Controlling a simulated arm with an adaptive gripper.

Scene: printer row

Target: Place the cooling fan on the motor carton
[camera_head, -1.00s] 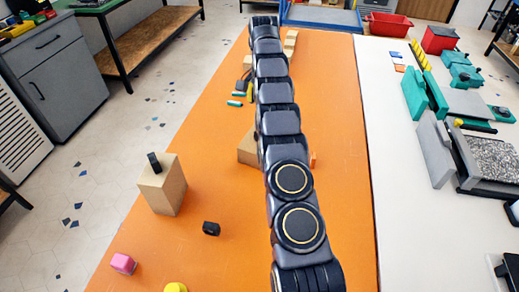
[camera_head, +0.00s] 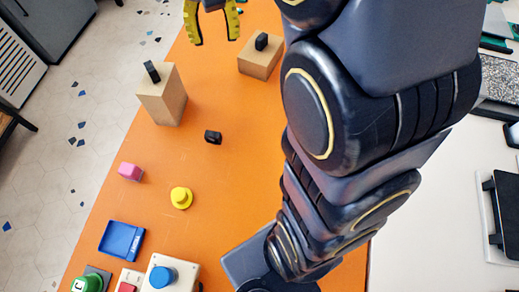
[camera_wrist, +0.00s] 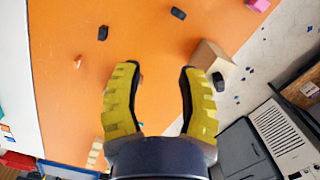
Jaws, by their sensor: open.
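Several small black parts show, and I cannot tell for certain which is the cooling fan. One black part (camera_head: 213,137) lies on the orange table, one stands on a tall tan carton (camera_head: 164,102), and one sits on a low tan carton (camera_head: 257,68). Neither carton has a readable label, so I cannot tell which is the motor carton. My gripper (camera_head: 213,42) is open and empty, above the table beyond the tall carton. In the wrist view my gripper (camera_wrist: 160,70) has nothing between its yellow fingers; the tall carton (camera_wrist: 209,58) is beyond its right finger.
A pink block (camera_head: 131,171), a yellow round piece (camera_head: 181,198), a blue tray (camera_head: 121,240) and a blue button box (camera_head: 163,276) are on the near left of the table. My arm covers the table's right side. Orange surface is clear around the loose black part.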

